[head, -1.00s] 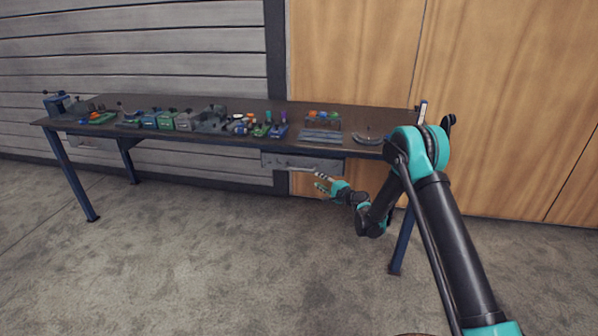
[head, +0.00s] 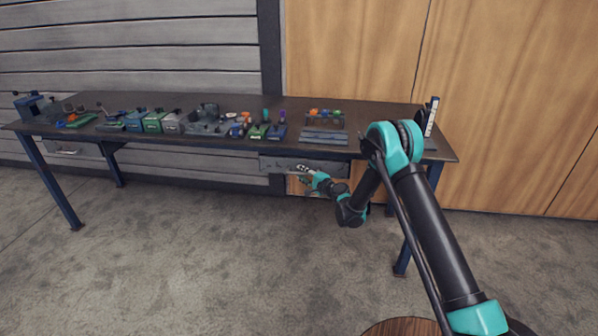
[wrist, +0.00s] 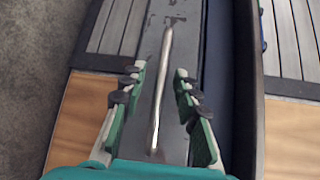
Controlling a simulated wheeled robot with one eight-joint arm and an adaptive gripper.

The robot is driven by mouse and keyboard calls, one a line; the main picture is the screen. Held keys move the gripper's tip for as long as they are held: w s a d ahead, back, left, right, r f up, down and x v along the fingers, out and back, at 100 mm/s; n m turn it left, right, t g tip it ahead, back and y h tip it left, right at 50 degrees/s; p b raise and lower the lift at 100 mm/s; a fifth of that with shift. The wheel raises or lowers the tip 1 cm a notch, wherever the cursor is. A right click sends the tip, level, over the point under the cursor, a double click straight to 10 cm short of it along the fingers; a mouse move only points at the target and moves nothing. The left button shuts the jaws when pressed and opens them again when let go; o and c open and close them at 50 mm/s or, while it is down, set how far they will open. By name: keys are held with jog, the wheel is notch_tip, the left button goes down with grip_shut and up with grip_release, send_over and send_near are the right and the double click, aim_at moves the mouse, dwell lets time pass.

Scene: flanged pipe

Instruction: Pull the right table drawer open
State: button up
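The right table drawer (head: 281,165) hangs under the tabletop near the middle of the head view. Its grey front (wrist: 182,68) fills the centre of the wrist view and carries a long metal bar handle (wrist: 163,90). My gripper (head: 303,172) is at the drawer front in the head view. In the wrist view my gripper (wrist: 160,88) is open, with one finger on each side of the handle and a gap to it on both sides. The drawer looks closed, with its front near the table edge.
The long dark table (head: 385,113) bears several small vises and tools. A left drawer (head: 65,149) hangs under its far left end. Blue legs (head: 52,190) stand at the ends. The floor (head: 200,250) in front is clear. A round wooden top (head: 400,327) shows at the bottom edge.

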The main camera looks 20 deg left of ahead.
jog(key=shift+a, duration=0.1)
grip_shut()
jog(key=shift+s, duration=0.15)
dwell(0.4)
